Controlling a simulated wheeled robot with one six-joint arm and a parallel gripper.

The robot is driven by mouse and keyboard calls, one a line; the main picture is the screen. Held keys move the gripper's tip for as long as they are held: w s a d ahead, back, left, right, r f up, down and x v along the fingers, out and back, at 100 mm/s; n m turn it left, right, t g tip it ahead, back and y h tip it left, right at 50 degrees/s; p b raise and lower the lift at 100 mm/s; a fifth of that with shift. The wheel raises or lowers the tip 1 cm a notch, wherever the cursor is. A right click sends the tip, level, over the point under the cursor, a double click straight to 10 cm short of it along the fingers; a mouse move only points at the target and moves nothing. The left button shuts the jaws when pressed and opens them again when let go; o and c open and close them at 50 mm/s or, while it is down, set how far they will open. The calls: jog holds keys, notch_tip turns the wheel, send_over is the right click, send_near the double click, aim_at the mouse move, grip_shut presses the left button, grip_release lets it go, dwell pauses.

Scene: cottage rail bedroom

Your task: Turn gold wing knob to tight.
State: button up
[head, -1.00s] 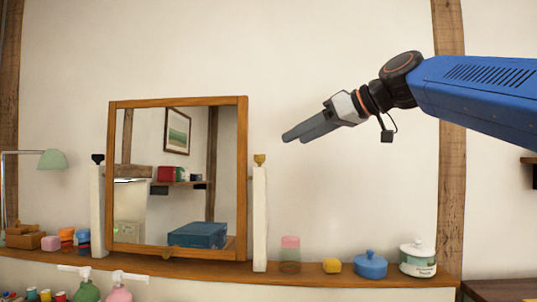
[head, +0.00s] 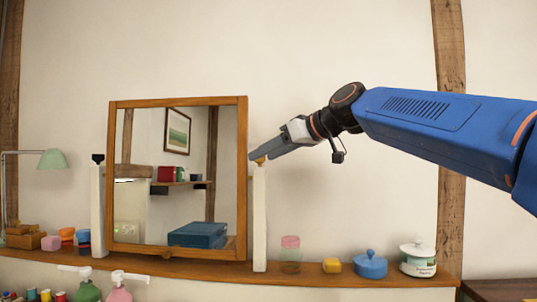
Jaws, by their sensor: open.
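The gold wing knob (head: 261,160) sits on top of the white post to the right of the wood-framed mirror (head: 243,180). It is mostly hidden behind my fingertips. My gripper (head: 254,155) reaches in from the right, pointing left and slightly down, with its grey fingers overlapping the knob in the head view. The gripper is open; whether the fingers touch or straddle the knob cannot be told. A black knob (head: 98,158) tops the left white post (head: 98,210). The right white post (head: 260,220) stands upright.
The wooden shelf (head: 210,273) holds a pink-lidded jar (head: 290,254), a yellow block (head: 332,265), a blue lidded pot (head: 371,264) and a white canister (head: 418,259) right of the post. A green lamp (head: 52,158) stands at left. The wall above is clear.

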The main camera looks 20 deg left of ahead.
jog(key=c, duration=1.1)
jog(key=shift+o, duration=0.3)
jog(key=shift+s+a+m+t+h, duration=0.15)
jog(key=shift+m+t+h, duration=0.1)
jog(key=shift+m+t, duration=0.2)
jog(key=shift+s+m+t+h, duration=0.15)
jog(key=shift+m+t+h, duration=0.1)
jog(key=shift+m+t, duration=0.2)
jog(key=shift+s+a+f+m+t+h, duration=0.1)
jog(key=shift+m+t+h, duration=0.2)
jog(key=shift+m+t, duration=0.2)
jog(key=shift+s+a+f+m+t+h, duration=0.1)
jog(key=shift+m+t+h, duration=0.2)
jog(key=shift+m+t, duration=0.2)
jog(key=shift+r+m+t+h, duration=0.1)
jog(key=shift+m+t+h, duration=0.2)
jog(key=o, duration=1)
jog(key=shift+o, duration=0.2)
jog(key=shift+r, duration=0.1)
jog(key=shift+d, duration=0.1)
